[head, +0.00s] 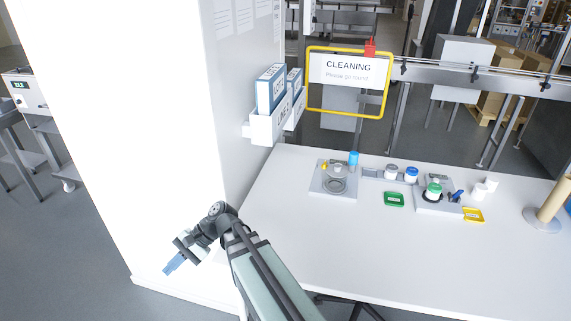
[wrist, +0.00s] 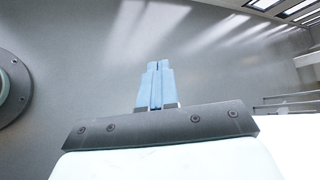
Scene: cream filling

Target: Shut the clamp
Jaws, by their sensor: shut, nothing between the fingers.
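My gripper (head: 173,265) is at the lower left in the head view, off the left side of the white table and far from the fixtures on it. Its light blue fingers are together and empty, as the wrist view also shows (wrist: 158,68). The clamp is too small to make out surely. A small dark blue lever (head: 456,196) stands at the right side of a grey fixture (head: 428,208) that holds a jar with a green band (head: 433,190); it may be the clamp's handle. I cannot tell whether it is open or shut.
On the white table (head: 330,235) are another grey fixture (head: 322,187), white and blue-lidded jars (head: 411,174), a green tray (head: 394,199), a yellow tray (head: 473,214) and a brown roll (head: 553,200). A white pillar (head: 130,130) rises behind my gripper. The table's front is clear.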

